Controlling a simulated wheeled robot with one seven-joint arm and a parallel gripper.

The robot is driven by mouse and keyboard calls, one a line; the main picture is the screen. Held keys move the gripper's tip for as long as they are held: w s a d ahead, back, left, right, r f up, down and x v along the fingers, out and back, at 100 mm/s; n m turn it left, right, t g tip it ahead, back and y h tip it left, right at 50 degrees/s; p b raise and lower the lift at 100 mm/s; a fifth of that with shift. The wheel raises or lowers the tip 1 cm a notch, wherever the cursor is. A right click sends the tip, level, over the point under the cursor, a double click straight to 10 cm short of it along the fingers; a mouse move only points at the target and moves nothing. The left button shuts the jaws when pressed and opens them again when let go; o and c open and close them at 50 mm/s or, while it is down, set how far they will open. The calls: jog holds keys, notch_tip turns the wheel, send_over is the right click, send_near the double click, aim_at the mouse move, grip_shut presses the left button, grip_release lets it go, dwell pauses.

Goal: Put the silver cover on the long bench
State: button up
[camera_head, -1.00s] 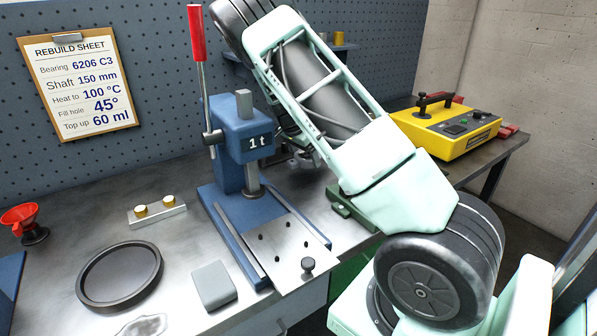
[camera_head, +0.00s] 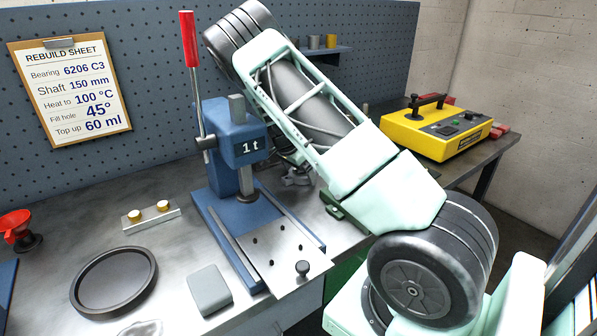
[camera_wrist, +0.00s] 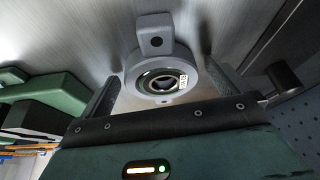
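The silver cover (camera_wrist: 162,78) is a grey ring with a lug at its far side and a dark bearing with a small label in its centre. It lies on a grey metal surface in the wrist view. My gripper (camera_wrist: 166,76) is open, with one finger on each side of the cover and a visible gap on both sides. In the head view, a grey part behind the press (camera_head: 297,178) looks like the same cover, mostly hidden by my arm. The long bench (camera_head: 180,240) has a grey metal top.
The blue press (camera_head: 235,150) stands close to my arm. A yellow case (camera_head: 437,128) stands to the right. Green parts (camera_wrist: 55,100) lie left of my gripper.

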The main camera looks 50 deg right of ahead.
jog(key=shift+b+v, duration=0.5)
jog(key=shift+v, duration=3.35)
